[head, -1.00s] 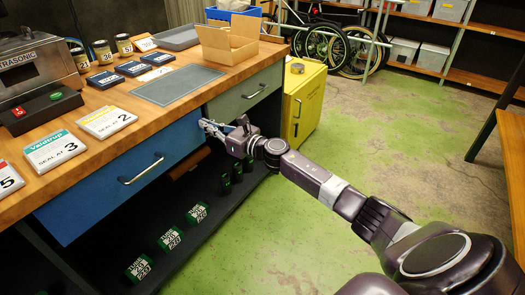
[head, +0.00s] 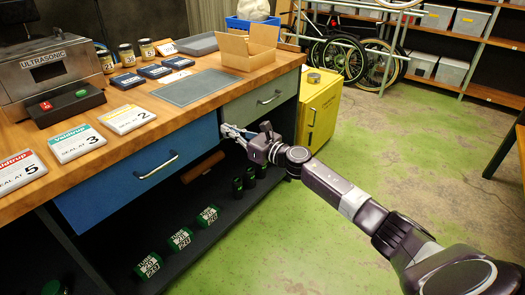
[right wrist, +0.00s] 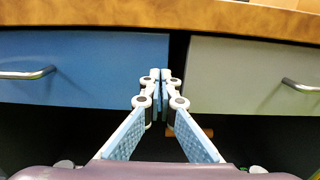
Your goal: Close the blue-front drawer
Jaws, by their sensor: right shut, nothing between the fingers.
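The blue-front drawer (head: 110,190) is under the wooden worktop, left of a grey-green drawer (head: 250,102). Its front looks close to flush with the worktop edge, with no open inside showing; I cannot tell if a small gap is left. It carries a silver bar handle (head: 157,166). My right gripper (head: 226,129) is shut and empty at the drawer's right edge. In the right wrist view its fingertips (right wrist: 160,76) overlap the right end of the blue front (right wrist: 100,60); contact is not clear. My left gripper is out of view.
Tiles, jars, a grey mat (head: 187,87) and an open cardboard box (head: 247,48) stand on the worktop (head: 110,158). Green-labelled tins (head: 180,238) sit on the low shelf. A yellow cabinet (head: 318,108) stands to the right. The green floor has free room.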

